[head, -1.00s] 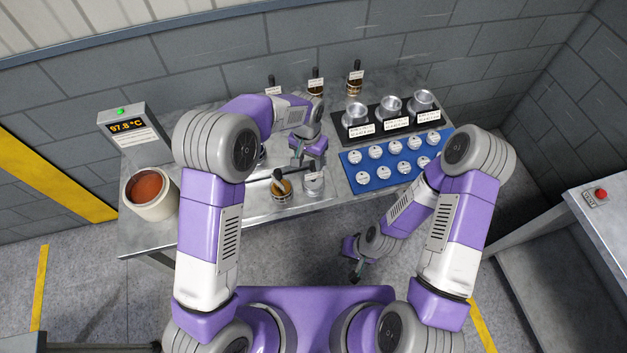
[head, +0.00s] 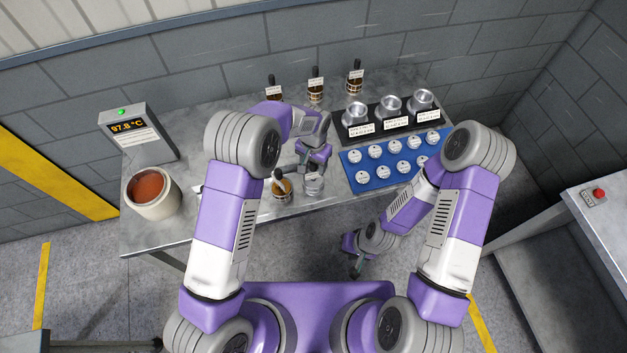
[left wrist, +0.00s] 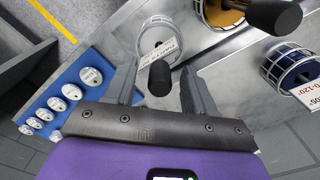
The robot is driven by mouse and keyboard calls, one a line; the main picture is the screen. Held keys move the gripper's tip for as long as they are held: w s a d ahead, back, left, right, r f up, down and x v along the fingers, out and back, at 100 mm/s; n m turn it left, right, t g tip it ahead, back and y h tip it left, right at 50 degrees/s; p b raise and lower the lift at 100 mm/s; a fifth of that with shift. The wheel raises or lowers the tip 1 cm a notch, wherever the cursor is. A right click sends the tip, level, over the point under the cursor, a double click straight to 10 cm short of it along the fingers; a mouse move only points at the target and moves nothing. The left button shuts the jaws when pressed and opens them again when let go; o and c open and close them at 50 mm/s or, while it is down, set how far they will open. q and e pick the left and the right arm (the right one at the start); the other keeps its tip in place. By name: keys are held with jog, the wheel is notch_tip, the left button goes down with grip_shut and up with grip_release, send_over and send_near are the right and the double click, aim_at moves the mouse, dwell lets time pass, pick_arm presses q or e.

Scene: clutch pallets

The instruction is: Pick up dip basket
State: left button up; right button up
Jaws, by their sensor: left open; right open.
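A silvery wire dip basket (head: 313,185) with a white tag stands near the table's front edge. In the left wrist view the basket (left wrist: 160,30) lies just beyond my fingertips, its black handle (left wrist: 158,78) pointing toward me between the fingers. My left gripper (head: 308,168) is open above and behind the basket; it also shows in the left wrist view (left wrist: 158,72), its fingers either side of the handle, with gaps visible. Whether they touch it in depth I cannot tell. My right gripper (head: 357,270) is open and empty, low in front of the table.
An amber-filled basket with a black handle (head: 282,192) stands just left. Several white-capped pieces sit on a blue mat (head: 352,185) to the right. Three labelled, handled containers stand behind, including one at the back right (head: 354,85). A crucible (head: 155,205) stands at the left.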

pick_arm(q)
grip_shut()
dwell(1.2)
jog(key=shift+w+r, duration=0.2)
